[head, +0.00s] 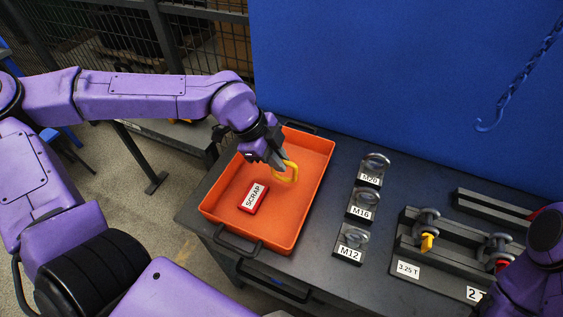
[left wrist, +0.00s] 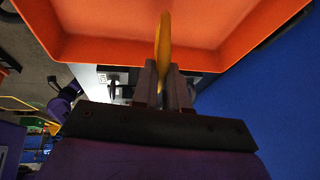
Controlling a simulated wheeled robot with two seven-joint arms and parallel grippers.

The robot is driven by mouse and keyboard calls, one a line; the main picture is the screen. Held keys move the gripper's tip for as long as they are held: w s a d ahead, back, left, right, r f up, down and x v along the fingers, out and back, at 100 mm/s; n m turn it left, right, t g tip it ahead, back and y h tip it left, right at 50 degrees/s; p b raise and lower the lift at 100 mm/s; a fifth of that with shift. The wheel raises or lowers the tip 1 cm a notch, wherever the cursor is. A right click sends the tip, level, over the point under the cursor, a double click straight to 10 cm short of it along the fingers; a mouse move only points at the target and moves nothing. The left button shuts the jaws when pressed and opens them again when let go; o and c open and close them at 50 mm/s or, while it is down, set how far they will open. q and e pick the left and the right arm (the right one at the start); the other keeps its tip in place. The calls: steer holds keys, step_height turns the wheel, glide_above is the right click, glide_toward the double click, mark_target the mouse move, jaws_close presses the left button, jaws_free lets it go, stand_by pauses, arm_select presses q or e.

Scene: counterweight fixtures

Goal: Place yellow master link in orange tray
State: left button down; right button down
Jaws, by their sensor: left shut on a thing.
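The yellow master link (head: 287,173) is an oval ring held in my left gripper (head: 277,163). My left gripper is shut on it, and both are over the orange tray (head: 282,236). I cannot tell whether the link touches the tray floor. My right arm (head: 540,265) shows at the lower right edge; its gripper jaws are not visible.
A red SCRAP block (head: 253,197) lies in the tray. Shackles on stands marked M20 (head: 370,178), M16 (head: 362,208) and M12 (head: 350,244) stand to the right. A grey fixture (head: 420,258) holds shackles with yellow and red parts. A blue chain hook (head: 488,123) hangs at upper right.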

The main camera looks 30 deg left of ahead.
arm_select(q)
steer(key=f, duration=0.1)
steer(key=w+f, duration=0.1)
steer(key=f, duration=0.2)
steer(key=shift+w+f, duration=0.3)
steer(key=shift+f, duration=0.1)
steer(key=c, duration=1.1)
jaws_free()
steer(key=v, duration=1.2)
